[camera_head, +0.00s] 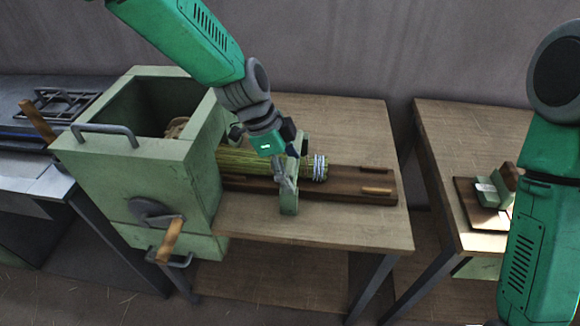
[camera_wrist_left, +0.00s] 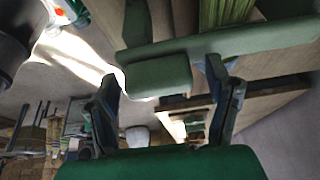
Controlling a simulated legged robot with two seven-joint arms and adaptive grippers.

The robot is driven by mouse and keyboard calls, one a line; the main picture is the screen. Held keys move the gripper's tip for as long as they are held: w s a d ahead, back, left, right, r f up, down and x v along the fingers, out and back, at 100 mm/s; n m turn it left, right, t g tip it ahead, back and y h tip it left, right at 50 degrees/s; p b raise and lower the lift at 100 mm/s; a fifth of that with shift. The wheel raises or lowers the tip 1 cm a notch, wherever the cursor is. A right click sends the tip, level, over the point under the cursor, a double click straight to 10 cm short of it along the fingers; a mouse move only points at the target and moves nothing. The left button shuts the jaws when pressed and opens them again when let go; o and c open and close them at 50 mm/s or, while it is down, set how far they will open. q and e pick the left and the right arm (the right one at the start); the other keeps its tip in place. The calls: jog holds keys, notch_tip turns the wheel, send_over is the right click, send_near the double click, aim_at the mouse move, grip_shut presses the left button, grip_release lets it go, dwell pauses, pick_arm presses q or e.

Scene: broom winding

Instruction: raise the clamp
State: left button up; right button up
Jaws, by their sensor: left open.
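The clamp (camera_head: 289,200) is a pale green bar across the straw broom bundle (camera_head: 250,160) on the table by the green machine. My left gripper (camera_head: 282,172) is right at the clamp, pointing down at it, and partly hides it. In the left wrist view the fingers (camera_wrist_left: 165,92) are apart, with the green end block of the clamp (camera_wrist_left: 160,75) between or just beyond them. I cannot tell whether they touch it. The bundle's straw shows beyond the bar. My right arm is at the right edge of the head view; its gripper is not visible.
The green box machine (camera_head: 140,165) with a crank and wooden handle stands left of the clamp. A dark wooden board (camera_head: 340,192) lies under the bundle. A second table (camera_head: 470,130) at right holds a small green fixture on a board. The near table surface is clear.

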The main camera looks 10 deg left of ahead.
pick_arm(q)
grip_shut()
jog(key=shift+w+r+g+p, duration=0.25)
jog(key=shift+r+g+p, duration=0.15)
jog(key=shift+r+p, duration=0.6)
jog(key=r+g+p, duration=0.1)
jog(key=w+r+g, duration=0.1)
jog(key=r+p, duration=0.1)
jog(key=shift+w+r+n+g+p, duration=0.3)
jog(key=shift+w+n+g+p, duration=0.05)
jog(key=shift+w+n+g, duration=0.05)
jog(key=shift+w+r+g, duration=0.45)
jog(key=shift+r+g, duration=0.05)
jog(key=shift+r, duration=0.1)
jog(key=shift+w+r+n+g+b, duration=0.3)
jog(key=shift+w+r+g+b, duration=0.5)
jog(key=shift+w+r+g, duration=0.3)
pick_arm(e)
notch_tip(320, 180, up, 3)
jog(key=shift+r, duration=0.1)
pick_arm(q)
jog(key=shift+s+r, duration=0.1)
jog(key=shift+s, duration=0.05)
pick_arm(e)
jog(key=shift+c, duration=0.3)
